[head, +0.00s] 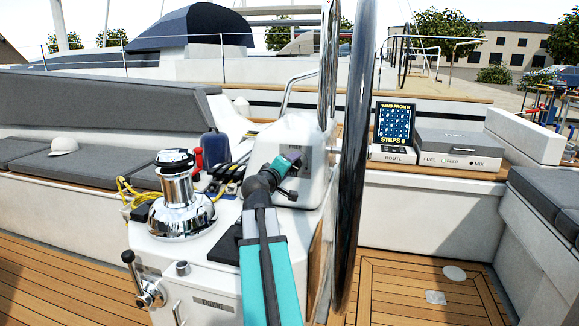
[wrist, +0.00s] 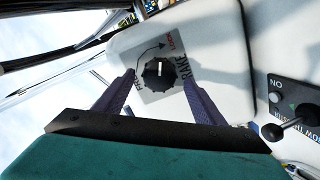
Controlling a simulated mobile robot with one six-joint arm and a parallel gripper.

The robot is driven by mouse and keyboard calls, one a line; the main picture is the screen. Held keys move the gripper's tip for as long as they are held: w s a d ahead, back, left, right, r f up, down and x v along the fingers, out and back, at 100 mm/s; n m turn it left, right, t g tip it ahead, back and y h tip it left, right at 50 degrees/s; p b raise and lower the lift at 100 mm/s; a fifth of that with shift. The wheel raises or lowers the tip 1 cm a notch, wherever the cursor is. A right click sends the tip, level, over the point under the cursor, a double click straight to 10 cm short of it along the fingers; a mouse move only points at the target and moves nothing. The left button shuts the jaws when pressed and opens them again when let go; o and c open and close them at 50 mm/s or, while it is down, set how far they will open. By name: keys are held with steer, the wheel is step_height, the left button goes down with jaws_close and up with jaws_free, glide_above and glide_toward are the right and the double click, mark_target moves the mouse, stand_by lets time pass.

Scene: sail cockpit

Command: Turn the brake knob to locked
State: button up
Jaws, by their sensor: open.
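The brake knob (wrist: 157,76) is a round black knob with a ridged edge and a white pointer line. It sits on a grey label plate on the white pedestal. The red locked lettering (wrist: 171,38) is at the plate's upper right, with a curved arrow leading to it. The free-side lettering is at the left, partly cut off by a finger. In the wrist view the white line points roughly upward. My gripper (wrist: 157,83) is open, its purple fingers either side of the knob in the picture, with no contact visible. In the head view my gripper (head: 290,160) faces the pedestal (head: 304,130) and hides the knob.
A panel with an ON label and a small lever (wrist: 293,127) is at the right in the wrist view. The large dark wheel (head: 352,150) stands close to the right of my arm. A chrome winch (head: 177,190) and ropes are at the left.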

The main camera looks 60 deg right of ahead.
steer(key=b+v, duration=0.5)
steer(key=v, duration=0.6)
stand_by(0.3)
steer(key=shift+w+a, duration=0.1)
steer(key=shift+a, duration=0.1)
steer(key=shift+w, duration=0.1)
